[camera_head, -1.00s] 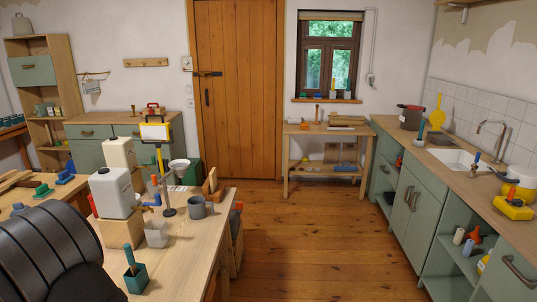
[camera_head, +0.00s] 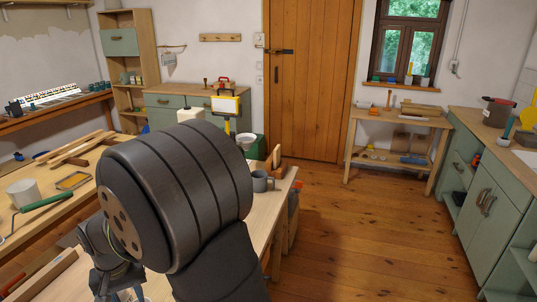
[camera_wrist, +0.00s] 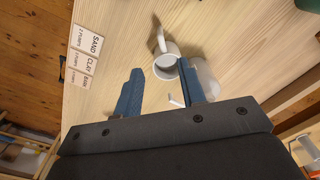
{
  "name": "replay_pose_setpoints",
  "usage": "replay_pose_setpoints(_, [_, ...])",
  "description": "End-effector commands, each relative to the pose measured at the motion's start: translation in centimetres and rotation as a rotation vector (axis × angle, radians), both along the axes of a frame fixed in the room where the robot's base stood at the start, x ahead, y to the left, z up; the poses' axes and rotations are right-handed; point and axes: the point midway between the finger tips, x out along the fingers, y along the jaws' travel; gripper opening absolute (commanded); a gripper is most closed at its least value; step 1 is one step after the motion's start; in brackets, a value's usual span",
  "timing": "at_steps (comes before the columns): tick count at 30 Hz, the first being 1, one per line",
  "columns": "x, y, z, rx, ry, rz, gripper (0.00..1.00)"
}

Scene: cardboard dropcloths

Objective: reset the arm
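My gripper (camera_wrist: 158,80) shows in the wrist view with its two blue fingers spread apart. No object is held between them. A grey mug (camera_wrist: 167,68) is on the pale wooden table (camera_wrist: 120,40) beyond the fingertips. A whitish object (camera_wrist: 208,78) is beside the mug, partly hidden by the right finger. In the head view my dark arm fills the lower middle and hides much of the table.
A bench at left holds a white cup (camera_head: 23,192) and a green-handled tool (camera_head: 46,201). Wooden floor (camera_head: 350,235) lies clear at right. Cards (camera_wrist: 88,50) lie on the table.

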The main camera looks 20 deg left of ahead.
Motion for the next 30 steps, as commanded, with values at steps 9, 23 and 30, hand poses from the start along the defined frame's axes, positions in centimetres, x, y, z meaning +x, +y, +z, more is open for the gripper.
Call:
replay_pose_setpoints(9, [0.0,-0.1,-6.7,-0.006,0.002,0.000,0.37])
replay_pose_setpoints(23, [0.0,-0.1,-15.2,-0.005,0.002,0.000,0.37])
replay_pose_setpoints(30, [0.1,0.1,-15.7,0.004,-0.001,0.000,0.37])
